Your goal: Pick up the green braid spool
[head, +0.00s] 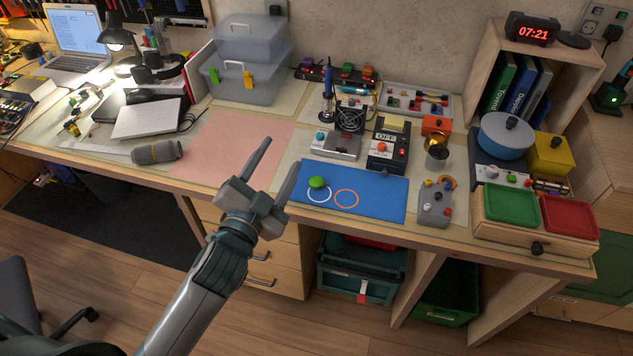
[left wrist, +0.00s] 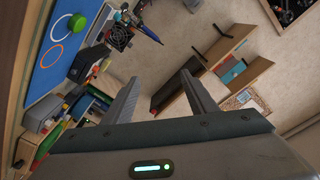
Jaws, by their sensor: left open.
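The green braid spool (head: 317,183), a small round green thing, sits on the blue mat (head: 382,192) at the upper edge of a white ring. It also shows in the left wrist view (left wrist: 77,22) at the upper left, on the mat. My left gripper (head: 278,160) is open and empty, to the left of the spool in the head view, over the front of the bench. Its two fingers (left wrist: 158,95) have nothing between them in the left wrist view. My right gripper is in neither view.
An orange ring (head: 346,199) lies right of the white one. A grey device (head: 333,144) stands behind the mat and a grey control box (head: 434,205) to its right. A bare pink mat (head: 220,150) lies left. The bench's front edge runs below.

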